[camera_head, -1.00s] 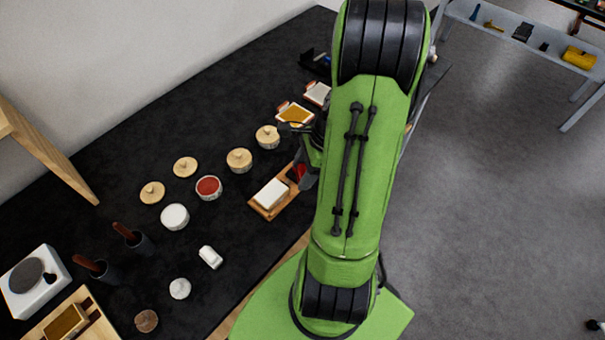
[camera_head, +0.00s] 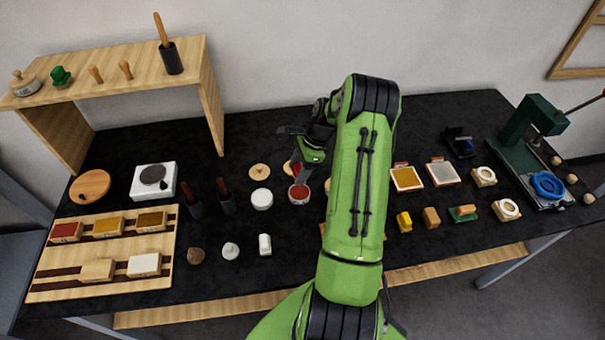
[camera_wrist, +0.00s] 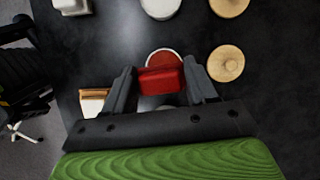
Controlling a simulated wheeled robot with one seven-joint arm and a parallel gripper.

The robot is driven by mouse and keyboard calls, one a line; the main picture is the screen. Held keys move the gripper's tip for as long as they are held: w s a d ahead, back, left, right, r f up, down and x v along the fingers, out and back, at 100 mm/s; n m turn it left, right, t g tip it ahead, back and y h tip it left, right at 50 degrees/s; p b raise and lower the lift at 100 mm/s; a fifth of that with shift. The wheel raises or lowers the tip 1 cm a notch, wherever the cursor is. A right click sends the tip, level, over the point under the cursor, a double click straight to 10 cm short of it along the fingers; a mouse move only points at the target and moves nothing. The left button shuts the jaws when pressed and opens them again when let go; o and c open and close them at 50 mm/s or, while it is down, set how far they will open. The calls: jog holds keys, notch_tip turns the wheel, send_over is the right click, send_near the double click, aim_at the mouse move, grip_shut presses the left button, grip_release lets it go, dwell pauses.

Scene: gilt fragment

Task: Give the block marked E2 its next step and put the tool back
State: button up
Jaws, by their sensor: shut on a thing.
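My gripper (camera_head: 312,165) is shut on a red, block-shaped thing (camera_wrist: 161,79); whether it is a tool or a block I cannot tell. It hangs over or close to an open jar with red contents (camera_head: 299,195), which shows just beyond it in the wrist view (camera_wrist: 163,55). A white block on a small wooden board (camera_wrist: 92,105) is partly hidden at the left of the wrist view. Blocks with red (camera_head: 65,232), yellow (camera_head: 107,227) and olive (camera_head: 151,221) tops, plus plain and white ones, sit on a striped wooden rack (camera_head: 55,285). I cannot read an E2 mark.
A white jar (camera_head: 261,199) and wooden lids (camera_head: 259,171) stand left of the gripper. Two dark cups with handled tools (camera_head: 227,205) are farther left. A yellow pad tray (camera_head: 407,179) and a green press (camera_head: 530,150) are on the right. My arm hides the middle front.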

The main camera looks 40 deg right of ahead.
jog(key=shift+f+b, duration=2.55)
jog(key=shift+f, duration=0.65)
jog(key=shift+r, duration=0.1)
jog(key=shift+s+f, duration=0.1)
jog(key=shift+f, duration=0.45)
notch_tip(320, 180, up, 7)
jog(key=p, duration=0.6)
jog(key=shift+r, duration=0.15)
